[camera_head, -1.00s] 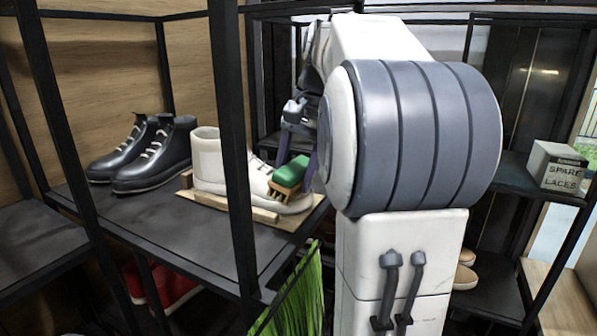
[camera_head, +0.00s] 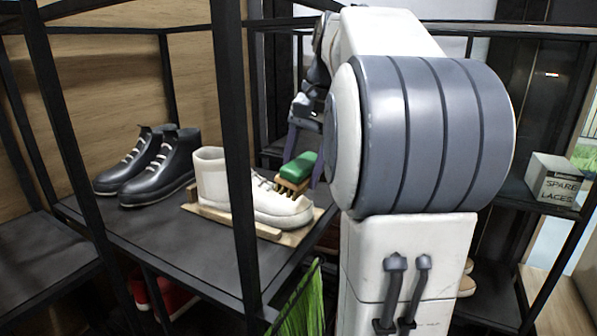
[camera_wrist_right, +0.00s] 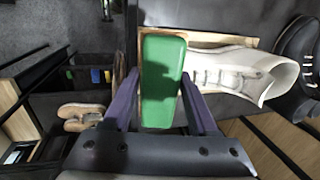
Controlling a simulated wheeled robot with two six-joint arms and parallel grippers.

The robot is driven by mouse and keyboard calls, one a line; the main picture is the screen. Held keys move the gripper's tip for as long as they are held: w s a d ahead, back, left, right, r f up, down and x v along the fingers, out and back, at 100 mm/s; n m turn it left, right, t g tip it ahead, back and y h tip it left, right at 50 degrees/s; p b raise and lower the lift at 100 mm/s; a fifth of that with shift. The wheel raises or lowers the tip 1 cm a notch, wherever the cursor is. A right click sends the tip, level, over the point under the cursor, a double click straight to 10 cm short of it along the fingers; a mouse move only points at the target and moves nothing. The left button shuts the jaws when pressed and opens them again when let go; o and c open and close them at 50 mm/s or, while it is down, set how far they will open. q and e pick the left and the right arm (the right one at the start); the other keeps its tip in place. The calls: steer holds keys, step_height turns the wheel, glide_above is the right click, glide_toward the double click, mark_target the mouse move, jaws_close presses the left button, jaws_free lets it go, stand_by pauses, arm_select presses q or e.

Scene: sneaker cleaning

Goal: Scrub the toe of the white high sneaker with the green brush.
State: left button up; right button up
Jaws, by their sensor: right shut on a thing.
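My right gripper (camera_head: 305,150) is shut on the brush. In the right wrist view the brush (camera_wrist_right: 162,80) sits between the two purple fingers. My left gripper is in neither view.
A pair of black high shoes (camera_head: 155,165) stands left of the board. Black shelf posts (camera_head: 232,150) rise in front. Red shoes (camera_head: 165,297) are below the shelf. A "spare laces" box (camera_head: 553,182) stands on the right shelf.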

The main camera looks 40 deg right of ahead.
steer(key=shift+d+r, duration=0.1)
steer(key=shift+r, duration=0.25)
steer(key=shift+r, duration=0.1)
steer(key=shift+v, duration=1.6)
steer(key=shift+s, duration=0.1)
